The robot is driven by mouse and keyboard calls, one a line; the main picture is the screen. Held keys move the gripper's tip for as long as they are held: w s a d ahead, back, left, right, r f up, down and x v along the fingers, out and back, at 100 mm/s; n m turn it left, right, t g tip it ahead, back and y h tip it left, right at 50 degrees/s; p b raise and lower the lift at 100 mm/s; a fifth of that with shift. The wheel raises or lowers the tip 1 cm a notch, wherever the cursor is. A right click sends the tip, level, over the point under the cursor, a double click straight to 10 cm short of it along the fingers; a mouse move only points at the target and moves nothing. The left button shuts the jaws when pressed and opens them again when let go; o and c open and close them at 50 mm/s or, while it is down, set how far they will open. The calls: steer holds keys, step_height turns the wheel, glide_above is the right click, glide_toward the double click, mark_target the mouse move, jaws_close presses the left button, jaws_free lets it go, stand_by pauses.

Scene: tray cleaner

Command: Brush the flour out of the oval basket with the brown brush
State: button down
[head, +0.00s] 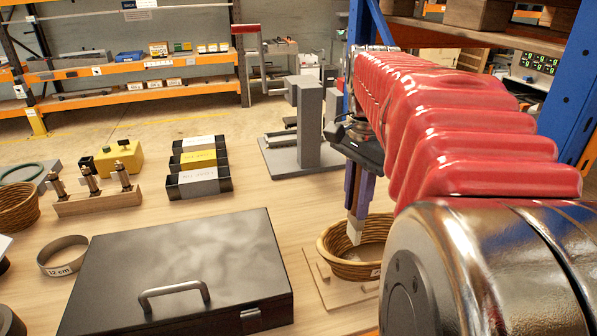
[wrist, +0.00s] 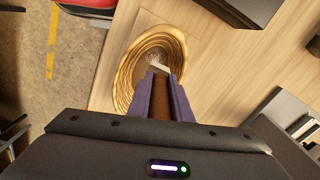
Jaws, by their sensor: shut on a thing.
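The oval basket (head: 348,270) is woven, golden brown and stands at the right of the table in the head view. It also shows in the wrist view (wrist: 124,78), with a whitish patch of flour (wrist: 150,57) inside. My gripper (head: 358,208), with purple fingers, points down over the basket's left part. It is shut on the brown brush (wrist: 160,102), which sits between the fingers in the wrist view. The brush's pale bristle end (head: 354,231) points down into the basket opening. I cannot tell whether the bristles touch the basket floor. My arm hides the basket's right side.
The basket sits on a light wooden board (head: 328,292). A large black case (head: 180,265) lies to its left. A grey stand (head: 308,125) is behind. A second wicker basket (head: 18,207) is at the far left. Bare table lies between case and stand.

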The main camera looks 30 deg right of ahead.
mark_target(354, 223)
steer(key=shift+f, duration=2.95)
steer(key=shift+f, duration=0.1)
steer(key=shift+s+d, duration=0.25)
steer(key=shift+d, duration=0.55)
steer(key=shift+s+d, duration=0.25)
steer(key=shift+d, duration=0.55)
steer(key=shift+d, duration=0.15)
steer(key=shift+s+d+f, duration=0.1)
steer(key=shift+s+d, duration=0.15)
steer(key=shift+d, duration=0.45)
steer(key=shift+s+d, duration=0.2)
steer(key=shift+d, duration=0.5)
steer(key=shift+d, duration=0.15)
steer(key=shift+s+d+f, duration=0.1)
steer(key=shift+s+d, duration=0.15)
steer(key=shift+d, duration=0.5)
steer(key=shift+s+d, duration=0.2)
steer(key=shift+d, duration=0.5)
steer(key=shift+a, duration=0.15)
